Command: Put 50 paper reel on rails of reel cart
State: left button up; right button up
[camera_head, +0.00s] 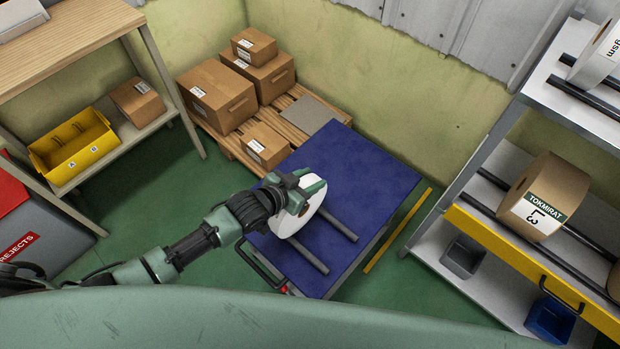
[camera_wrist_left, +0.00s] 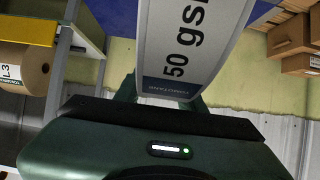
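The white 50 paper reel (camera_head: 290,222) is upright at the left end of the two grey rails (camera_head: 338,224) on the blue reel cart (camera_head: 350,165). My left gripper (camera_head: 300,188) is at its upper rim, with a finger on either side. In the left wrist view the reel's "50 gsm" label (camera_wrist_left: 185,45) faces the camera, between the fingers (camera_wrist_left: 165,98); the gripper looks shut on it. I cannot tell whether the reel touches the rails. My right gripper is not in view.
Boxes stand on a pallet (camera_head: 232,145) behind the cart. A workbench (camera_head: 75,35) with a yellow bin (camera_head: 75,147) and a reject bin (camera_head: 40,235) are left.

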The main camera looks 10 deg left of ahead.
pick_arm(q)
jog(key=o, duration=0.3)
jog(key=shift+r, duration=0.1)
jog(key=shift+s+f, duration=0.15)
jog(key=shift+f, duration=0.1)
jog(key=shift+r+p+v, duration=0.2)
jog(key=shift+p+v, duration=0.1)
jog(key=shift+v, duration=3.65)
